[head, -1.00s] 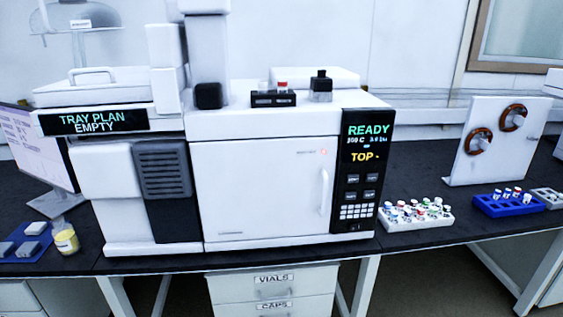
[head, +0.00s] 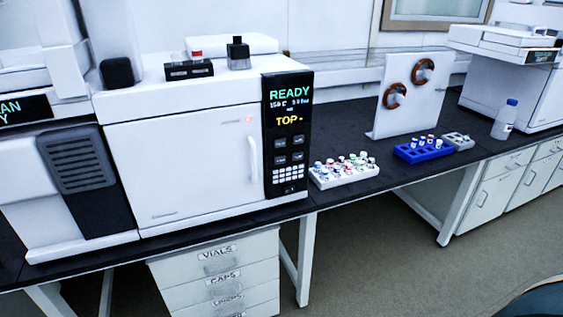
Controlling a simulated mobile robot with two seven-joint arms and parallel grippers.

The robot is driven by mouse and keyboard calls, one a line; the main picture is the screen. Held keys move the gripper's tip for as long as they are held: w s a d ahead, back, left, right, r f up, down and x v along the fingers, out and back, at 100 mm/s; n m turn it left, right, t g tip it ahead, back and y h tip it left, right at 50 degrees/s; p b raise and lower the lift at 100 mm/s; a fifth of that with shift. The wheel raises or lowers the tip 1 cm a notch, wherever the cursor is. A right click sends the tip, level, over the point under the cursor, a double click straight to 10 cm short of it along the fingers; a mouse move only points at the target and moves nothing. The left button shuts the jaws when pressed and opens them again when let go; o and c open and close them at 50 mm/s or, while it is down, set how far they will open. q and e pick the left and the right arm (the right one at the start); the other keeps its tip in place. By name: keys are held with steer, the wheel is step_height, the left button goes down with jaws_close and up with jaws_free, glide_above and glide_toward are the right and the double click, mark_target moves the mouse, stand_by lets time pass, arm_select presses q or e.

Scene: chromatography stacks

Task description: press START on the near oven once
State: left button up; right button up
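The near oven (head: 185,165) is a white box-shaped instrument on the dark bench, with its door shut and a vertical handle. Its black control panel (head: 287,135) is on the right side of the front. The panel display reads READY in green and TOP in yellow. Below the display are several small dark buttons (head: 289,149) and a white keypad (head: 289,174). The button labels are too small to read, so I cannot tell which is START. Neither of my grippers is in view.
A white rack of vials (head: 343,172) and a blue rack (head: 424,150) stand on the bench (head: 350,125) right of the oven. Behind them is a white panel (head: 408,95) with two brown coils. A bottle (head: 505,120) and another white instrument (head: 515,85) stand farther right. Floor (head: 400,255) is clear in front.

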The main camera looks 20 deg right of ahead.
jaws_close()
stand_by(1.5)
